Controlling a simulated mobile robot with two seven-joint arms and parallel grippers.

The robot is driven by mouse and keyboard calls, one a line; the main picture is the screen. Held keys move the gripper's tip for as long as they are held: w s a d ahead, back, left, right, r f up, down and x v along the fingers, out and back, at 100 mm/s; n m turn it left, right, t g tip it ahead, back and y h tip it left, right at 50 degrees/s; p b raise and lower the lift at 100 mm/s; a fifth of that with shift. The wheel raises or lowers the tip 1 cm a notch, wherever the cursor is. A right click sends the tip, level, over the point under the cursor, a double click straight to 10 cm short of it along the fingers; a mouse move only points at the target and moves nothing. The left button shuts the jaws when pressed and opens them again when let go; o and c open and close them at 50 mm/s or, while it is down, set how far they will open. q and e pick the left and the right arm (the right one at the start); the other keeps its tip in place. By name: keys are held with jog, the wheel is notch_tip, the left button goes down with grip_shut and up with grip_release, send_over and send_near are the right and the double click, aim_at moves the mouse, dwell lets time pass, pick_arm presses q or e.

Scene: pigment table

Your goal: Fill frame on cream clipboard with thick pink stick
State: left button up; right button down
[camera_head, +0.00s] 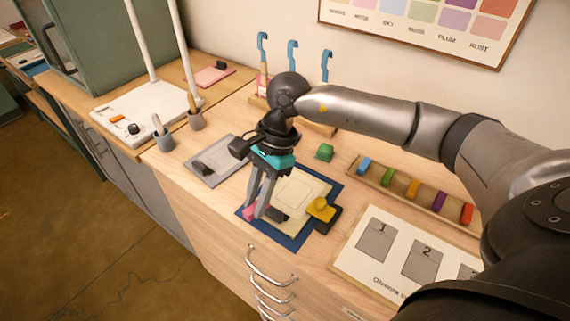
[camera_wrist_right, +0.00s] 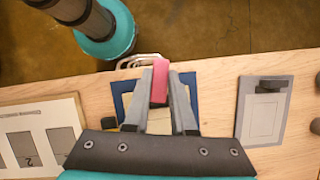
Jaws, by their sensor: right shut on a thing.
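The cream clipboard (camera_head: 315,186) lies on a dark blue mat (camera_head: 331,183), with a thin rectangular frame outline (camera_head: 293,200) on its sheet. Its dark clip is at the near end, partly behind my fingers. My right gripper (camera_head: 257,210) points down over the clipboard's near left part. It is shut on a thick pink stick (camera_head: 249,212). In the right wrist view the pink stick (camera_wrist_right: 160,82) sits between the fingertips, and the clipboard (camera_wrist_right: 159,122) is partly hidden below. I cannot tell whether the stick touches the sheet. My left gripper is not in view.
A yellow-handled block (camera_head: 321,209) stands at the mat's right edge. A grey clipboard (camera_head: 229,151) lies to the left. A green block (camera_head: 325,152) and a rack of coloured sticks (camera_head: 436,207) are to the right, behind a numbered board (camera_head: 377,270). Drawer handles (camera_head: 270,267) line the front.

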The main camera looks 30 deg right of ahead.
aim_at(300, 180)
jog(key=w+d+m+t+h+p, duration=0.25)
jog(key=d+m+t+p, duration=0.4)
jog(key=m, duration=0.95)
jog(key=shift+g, duration=0.75)
jog(key=shift+s+d+f+b, duration=0.1)
jog(key=shift+d+f+b, duration=0.15)
jog(key=shift+f+b, duration=0.65)
jog(key=shift+d+f+b, duration=0.3)
jog(key=shift+f+b, duration=0.3)
jog(key=shift+b, duration=0.5)
jog(key=shift+s+d+f+b, duration=0.1)
jog(key=shift+d+f+b, duration=0.15)
jog(key=shift+f+b, duration=0.65)
jog(key=shift+r, duration=0.15)
jog(key=shift+f+b, duration=0.9)
jog(key=shift+b, duration=0.05)
jog(key=shift+d, duration=0.1)
